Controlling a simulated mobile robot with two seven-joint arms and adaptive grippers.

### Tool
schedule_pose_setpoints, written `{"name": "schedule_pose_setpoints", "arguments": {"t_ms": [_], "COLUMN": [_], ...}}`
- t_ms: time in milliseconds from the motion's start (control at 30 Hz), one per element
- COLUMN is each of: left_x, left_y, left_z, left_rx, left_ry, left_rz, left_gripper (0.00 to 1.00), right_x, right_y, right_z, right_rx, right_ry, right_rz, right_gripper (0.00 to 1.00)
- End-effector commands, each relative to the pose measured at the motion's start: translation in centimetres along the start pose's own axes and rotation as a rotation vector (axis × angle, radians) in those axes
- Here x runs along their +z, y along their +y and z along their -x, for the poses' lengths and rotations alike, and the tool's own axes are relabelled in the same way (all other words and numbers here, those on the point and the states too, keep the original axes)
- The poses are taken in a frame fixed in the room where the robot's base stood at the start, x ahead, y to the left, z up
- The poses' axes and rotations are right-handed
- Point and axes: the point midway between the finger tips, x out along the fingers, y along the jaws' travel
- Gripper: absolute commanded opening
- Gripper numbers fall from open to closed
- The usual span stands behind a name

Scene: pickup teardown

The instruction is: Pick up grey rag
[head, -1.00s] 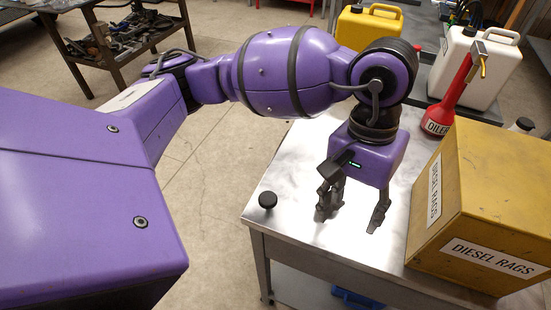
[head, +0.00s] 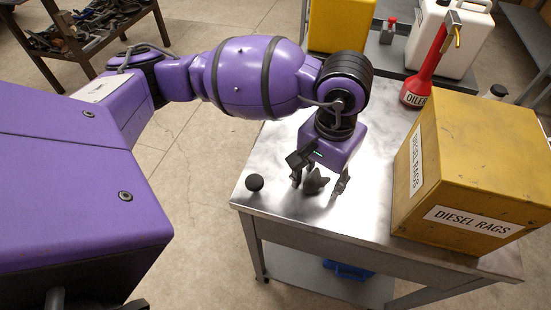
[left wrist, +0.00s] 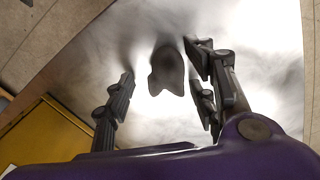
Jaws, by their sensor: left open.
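A small, crumpled dark grey rag (head: 315,181) stands up from the metal tabletop (head: 268,150) near its front left part. My left gripper (head: 320,183) points down at it, fingers open, with the rag between or just beyond the fingers in the head view. In the left wrist view the rag (left wrist: 167,70) lies ahead between the open fingers (left wrist: 165,98), closer to the right-hand ones, with no clear contact. My right gripper is not in view.
A yellow box labelled DIESEL RAGS (head: 470,170) stands to the right. A red oiler (head: 425,72), a white jug (head: 450,40) and a yellow container (head: 340,25) are behind.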

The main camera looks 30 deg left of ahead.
Motion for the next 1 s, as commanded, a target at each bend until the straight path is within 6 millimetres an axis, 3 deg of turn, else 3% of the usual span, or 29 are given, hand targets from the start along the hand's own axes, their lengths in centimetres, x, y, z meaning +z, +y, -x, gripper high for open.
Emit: {"name": "schedule_pose_setpoints", "arguments": {"t_ms": [133,433,767,1000], "left_x": [-0.1,-0.1,-0.2,-0.3], "left_y": [0.0,0.1,0.1,0.1], "left_z": [0.1,0.2,0.6,3.5], "left_rx": [0.0,0.0,0.0,0.001], "left_ry": [0.002,0.003,0.005,0.009], "left_rz": [0.0,-0.001,-0.001,-0.001], "left_gripper": [0.49,0.11,0.11,0.11], "right_x": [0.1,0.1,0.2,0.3], "right_y": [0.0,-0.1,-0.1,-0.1], "right_z": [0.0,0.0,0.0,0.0], "right_rx": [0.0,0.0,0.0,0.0], "right_ry": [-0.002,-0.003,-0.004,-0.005], "right_rz": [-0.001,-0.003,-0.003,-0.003], "right_gripper": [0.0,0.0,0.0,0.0]}}
